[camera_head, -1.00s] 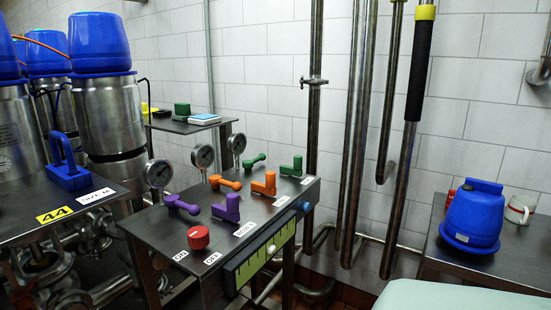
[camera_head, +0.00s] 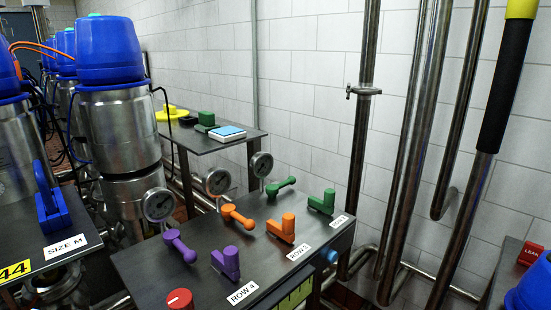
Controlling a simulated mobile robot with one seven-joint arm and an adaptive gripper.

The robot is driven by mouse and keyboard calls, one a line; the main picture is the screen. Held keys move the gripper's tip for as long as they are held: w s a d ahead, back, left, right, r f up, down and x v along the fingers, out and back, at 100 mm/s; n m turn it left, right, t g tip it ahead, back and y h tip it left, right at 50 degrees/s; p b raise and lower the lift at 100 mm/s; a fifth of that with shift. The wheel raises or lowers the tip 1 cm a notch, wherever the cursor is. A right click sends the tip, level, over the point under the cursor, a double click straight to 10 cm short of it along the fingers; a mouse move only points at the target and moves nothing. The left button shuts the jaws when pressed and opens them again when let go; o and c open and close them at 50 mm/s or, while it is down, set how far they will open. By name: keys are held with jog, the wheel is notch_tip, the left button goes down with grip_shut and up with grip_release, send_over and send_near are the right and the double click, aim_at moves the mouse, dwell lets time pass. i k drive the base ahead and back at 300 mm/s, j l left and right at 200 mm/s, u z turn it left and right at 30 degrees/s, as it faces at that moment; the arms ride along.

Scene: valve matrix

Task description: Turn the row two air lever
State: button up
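The valve panel (camera_head: 195,270) is a dark table top with purple, orange and green rows of levers. The purple row has a dumbbell-shaped lever (camera_head: 179,246) and a blocky lever (camera_head: 227,262). The orange row has a dumbbell-shaped lever (camera_head: 236,216) and a blocky lever (camera_head: 283,229). The green row at the back has a dumbbell-shaped lever (camera_head: 280,187) and a blocky lever (camera_head: 322,202). No lever is visibly marked as air. My gripper is not in view.
Three pressure gauges (camera_head: 216,181) stand along the panel's left edge. A red knob (camera_head: 180,300) is at its front. A small table (camera_head: 215,140) is behind, steel tanks with blue lids (camera_head: 118,110) stand left, and vertical pipes (camera_head: 412,140) run up the right wall.

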aim_at(271, 191)
jog(key=i+z, duration=0.1)
jog(key=k+l, duration=0.45)
jog(key=i+l, duration=0.25)
jog(key=i, duration=1.05)
